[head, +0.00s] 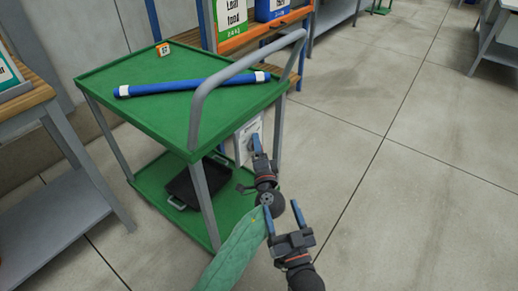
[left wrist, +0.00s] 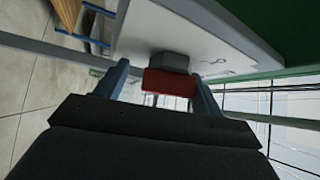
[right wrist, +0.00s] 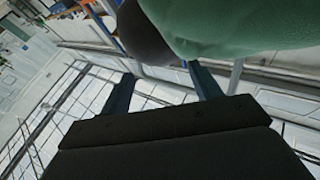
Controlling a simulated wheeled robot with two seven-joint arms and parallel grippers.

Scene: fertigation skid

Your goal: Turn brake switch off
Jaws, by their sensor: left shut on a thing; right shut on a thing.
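The brake switch is a red handle (left wrist: 167,83) on a grey base (left wrist: 168,62), on a white panel (left wrist: 200,35). The panel (head: 241,143) hangs on the side of a green cart. My left gripper (head: 264,150) is at the panel, with a finger on each side of the red handle, shut on it. In the head view the handle is hidden. My right gripper (head: 285,213) is lower, beside my left wrist and its green sleeve. Its fingers are apart, against my left arm; its exact hold is unclear.
The green cart (head: 150,103) has a grey push handle (head: 197,105), a blue roll (head: 190,85) on top and a black tray (head: 195,182) below. A wooden-topped bench (head: 40,92) stands left. A shelf with boxes (head: 233,22) is behind. The floor right is clear.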

